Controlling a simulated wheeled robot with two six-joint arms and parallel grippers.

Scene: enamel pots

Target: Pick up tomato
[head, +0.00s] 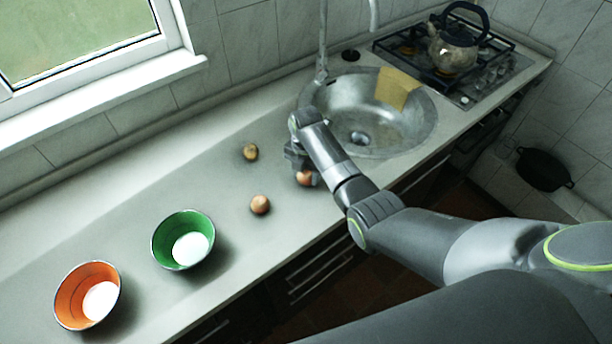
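A small round reddish item, which looks like the tomato (304,178), is on the counter near its front edge, left of the sink. My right gripper (300,169) is right at it and partly covers it from above. The fingers are dark and small here, so I cannot tell whether they are closed on it or only around it. Another round orange-brown item (260,204) lies to the left, and a browner one (250,152) lies farther back; their kinds are unclear. My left gripper is not in view.
A kettle (452,52) stands on the stove.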

